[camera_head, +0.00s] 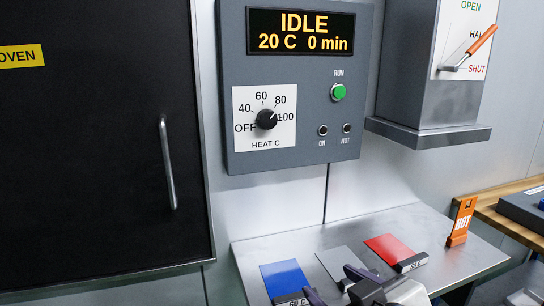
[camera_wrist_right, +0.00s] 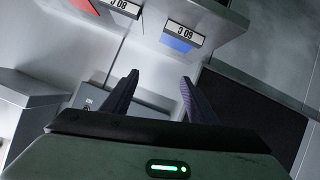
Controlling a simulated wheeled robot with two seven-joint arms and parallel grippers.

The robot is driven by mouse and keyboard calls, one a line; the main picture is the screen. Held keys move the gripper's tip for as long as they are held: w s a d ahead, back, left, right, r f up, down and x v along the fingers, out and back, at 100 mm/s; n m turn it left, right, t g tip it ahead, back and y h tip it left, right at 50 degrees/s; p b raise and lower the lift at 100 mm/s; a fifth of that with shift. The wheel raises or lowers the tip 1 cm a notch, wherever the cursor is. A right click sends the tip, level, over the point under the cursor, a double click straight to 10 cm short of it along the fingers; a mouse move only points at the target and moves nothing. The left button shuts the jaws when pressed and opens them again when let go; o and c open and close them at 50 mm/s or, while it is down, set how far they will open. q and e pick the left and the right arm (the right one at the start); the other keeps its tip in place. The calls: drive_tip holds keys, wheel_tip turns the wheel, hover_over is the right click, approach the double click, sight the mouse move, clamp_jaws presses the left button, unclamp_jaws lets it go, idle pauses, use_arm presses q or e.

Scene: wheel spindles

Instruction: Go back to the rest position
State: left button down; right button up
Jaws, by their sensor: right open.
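My right gripper (camera_head: 330,283) is low in the head view, in front of the steel shelf (camera_head: 425,220). In the right wrist view its two dark fingers (camera_wrist_right: 160,78) stand apart with nothing between them. It is open and empty. My left gripper is not in view. A blue plate (camera_head: 285,277), a grey plate (camera_head: 341,262) and a red plate (camera_head: 390,247) lie on the shelf. The blue plate (camera_wrist_right: 177,43) and a red plate (camera_wrist_right: 84,5) also show in the right wrist view.
A control panel (camera_head: 300,75) reads IDLE, 20 C, 0 min. A black oven door (camera_head: 90,150) with a bar handle is at left. A grey box with an orange lever (camera_head: 482,40) is at upper right. An orange HOT tag (camera_head: 462,221) stands on the shelf.

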drive_tip(key=s+d+f+m+g+h, duration=0.15)
drive_tip(key=s+d+f+g, duration=0.35)
drive_tip(key=s+f, duration=0.7)
drive_tip(key=s+d+f+m+g+h, duration=0.15)
drive_tip(key=s+d+f+g, duration=0.4)
drive_tip(key=s+f, duration=0.7)
drive_tip(key=w+a+f+t+y, duration=0.1)
drive_tip(key=w+a+f+t, duration=0.1)
drive_tip(key=f, duration=0.5)
drive_tip(key=w+a+f+t+y, duration=0.1)
drive_tip(key=w+f+t, duration=0.2)
drive_tip(key=f+t, duration=0.2)
drive_tip(key=shift+w+a+f+m+y, duration=0.3)
drive_tip(key=shift+w+a+f+m, duration=0.1)
drive_tip(key=shift+f, duration=0.55)
